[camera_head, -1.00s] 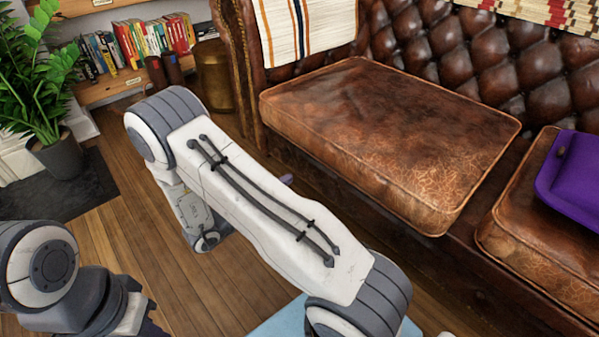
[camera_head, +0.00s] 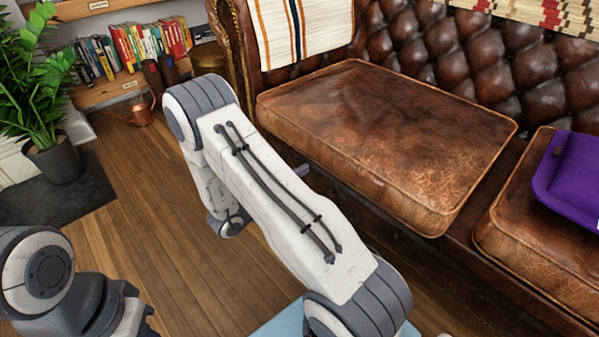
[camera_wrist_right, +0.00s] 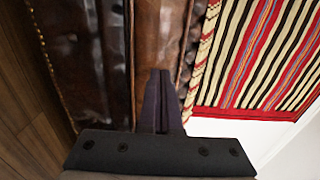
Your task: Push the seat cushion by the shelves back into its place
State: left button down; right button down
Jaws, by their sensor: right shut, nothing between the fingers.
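The brown leather seat cushion (camera_head: 390,140) by the shelves lies on the sofa, its front edge jutting past the seat front. In the right wrist view its brown side (camera_wrist_right: 155,35) runs up behind the fingers. My right gripper (camera_head: 303,170) is mostly hidden behind my arm in the head view, with only a small purplish tip showing near the cushion's front left side. In the right wrist view the right gripper (camera_wrist_right: 160,75) is shut and empty, its fingertips close to the cushion; I cannot tell whether they touch. My left gripper is out of view.
A second seat cushion (camera_head: 530,255) with a purple object (camera_head: 570,180) on it lies at the right. Shelves with books (camera_head: 150,45), a copper can (camera_head: 142,112) and a potted plant (camera_head: 55,155) stand at the left. Wooden floor (camera_head: 150,220) is clear before the sofa.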

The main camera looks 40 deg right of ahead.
aim_at(324, 157)
jog(key=shift+d, duration=0.1)
jog(key=shift+w+d, duration=0.15)
jog(key=shift+d, duration=1.75)
jog(key=shift+d, duration=0.15)
jog(key=shift+w+d, duration=0.1)
jog(key=shift+d, duration=0.9)
jog(key=shift+d, duration=0.25)
jog(key=shift+w+d, duration=0.2)
jog(key=shift+d, duration=2.35)
jog(key=shift+s+a, duration=0.15)
jog(key=shift+a, duration=1.65)
jog(key=s+a, duration=0.1)
jog(key=a, duration=1.3)
